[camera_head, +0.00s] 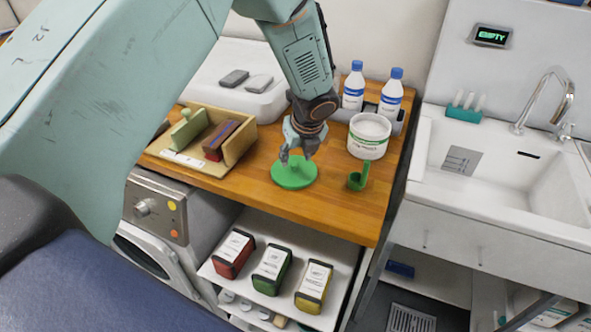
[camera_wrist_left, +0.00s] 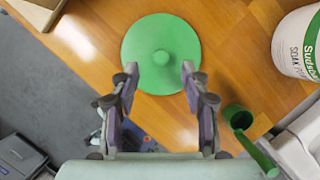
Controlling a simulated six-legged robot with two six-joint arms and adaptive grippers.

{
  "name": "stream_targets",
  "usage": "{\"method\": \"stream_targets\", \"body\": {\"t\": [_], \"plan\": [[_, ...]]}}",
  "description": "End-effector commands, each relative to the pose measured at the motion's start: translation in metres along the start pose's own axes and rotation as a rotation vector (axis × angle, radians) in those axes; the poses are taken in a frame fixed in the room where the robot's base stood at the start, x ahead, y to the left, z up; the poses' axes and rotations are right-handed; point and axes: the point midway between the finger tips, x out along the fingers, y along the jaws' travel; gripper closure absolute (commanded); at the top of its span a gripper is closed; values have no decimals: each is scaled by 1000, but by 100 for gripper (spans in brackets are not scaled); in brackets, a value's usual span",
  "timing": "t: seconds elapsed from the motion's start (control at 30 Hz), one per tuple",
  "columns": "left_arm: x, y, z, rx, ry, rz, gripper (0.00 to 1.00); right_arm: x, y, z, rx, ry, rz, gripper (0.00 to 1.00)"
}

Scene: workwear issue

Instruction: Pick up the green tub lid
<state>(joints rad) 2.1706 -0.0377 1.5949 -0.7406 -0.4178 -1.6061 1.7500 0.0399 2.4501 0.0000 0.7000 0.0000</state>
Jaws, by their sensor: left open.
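The green tub lid (camera_head: 291,177) lies flat on the wooden counter (camera_head: 345,215). It is a round disc with a small knob at its middle. In the left wrist view the lid (camera_wrist_left: 140,44) is at the top centre, with the knob just beyond the fingers. My left gripper (camera_head: 297,156) is just above the lid in the head view. Its two fingers (camera_wrist_left: 157,85) are apart with nothing between them. Whether they touch the lid is hard to tell. The white tub (camera_head: 368,143) stands lidless to the right. My right gripper is not in view.
A green scoop (camera_head: 358,177) lies right of the lid, near the counter's front edge. Two white bottles with blue caps (camera_head: 354,86) stand behind the tub. A wooden box (camera_head: 238,145) with blocks is at left. A sink (camera_head: 500,165) is at right.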

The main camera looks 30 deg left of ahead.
Motion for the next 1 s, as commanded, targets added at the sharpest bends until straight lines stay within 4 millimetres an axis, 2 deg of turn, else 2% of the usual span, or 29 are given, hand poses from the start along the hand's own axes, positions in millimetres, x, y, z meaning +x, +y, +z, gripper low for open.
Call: {"method": "stream_targets", "body": {"t": [0.03,0.2,0.33,0.57,1.0], "plan": [[10,0,-1,-1,3,2,54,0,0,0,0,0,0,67],[33,-2,0,-1,2,1,54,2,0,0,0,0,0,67],[40,-3,1,-1,1,1,54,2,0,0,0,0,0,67],[40,-4,2,-1,0,0,55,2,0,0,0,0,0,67],[40,-4,2,-1,0,0,92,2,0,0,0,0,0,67]]}}
